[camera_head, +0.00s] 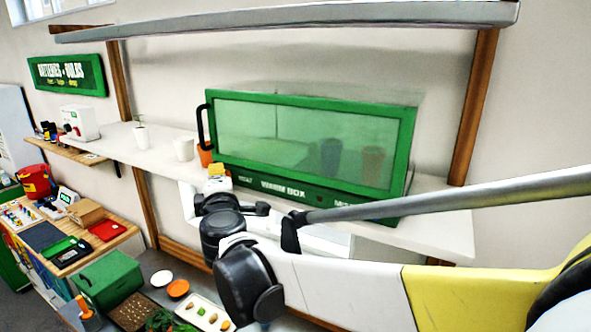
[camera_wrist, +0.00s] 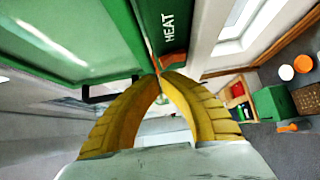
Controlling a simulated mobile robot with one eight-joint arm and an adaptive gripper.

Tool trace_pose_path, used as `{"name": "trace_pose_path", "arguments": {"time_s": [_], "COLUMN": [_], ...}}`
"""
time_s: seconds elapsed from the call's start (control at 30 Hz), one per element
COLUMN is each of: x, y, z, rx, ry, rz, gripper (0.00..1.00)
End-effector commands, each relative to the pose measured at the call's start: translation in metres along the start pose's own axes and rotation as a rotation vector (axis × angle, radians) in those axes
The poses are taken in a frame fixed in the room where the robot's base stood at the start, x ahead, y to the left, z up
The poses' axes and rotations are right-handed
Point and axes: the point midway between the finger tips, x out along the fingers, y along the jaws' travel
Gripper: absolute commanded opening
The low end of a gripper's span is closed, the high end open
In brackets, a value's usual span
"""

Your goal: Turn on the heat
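The green warm box (camera_head: 300,100) stands on the white shelf, its clear front panel closed. Its lower front strip reads "WARM BOX", with the "HEAT" label (camera_head: 245,178) near the left end. In the wrist view the "HEAT" label (camera_wrist: 168,27) lies just beyond my fingertips. My gripper (camera_head: 217,170) is at the strip's left end in the head view. Its yellow fingers (camera_wrist: 161,76) come together at the tips in the wrist view. A small reddish patch shows by the tips; I cannot tell whether they touch it. Any heat control there is hidden or unclear.
A black handle (camera_head: 203,127) sits at the box's left edge. An orange pot (camera_head: 205,155) and a white cup (camera_head: 183,149) stand left of the box, close to my gripper. A grey bar crosses above. A lower table holds several items.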

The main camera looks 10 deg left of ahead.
Motion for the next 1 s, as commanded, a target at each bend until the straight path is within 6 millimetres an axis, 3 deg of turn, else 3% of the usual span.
{"name": "trace_pose_path", "arguments": {"time_s": [1.0], "x": [0.0091], "y": [0.0056], "z": [0.0104], "rx": [0.120], "ry": [-0.004], "rz": [-0.120], "gripper": [0.00]}}
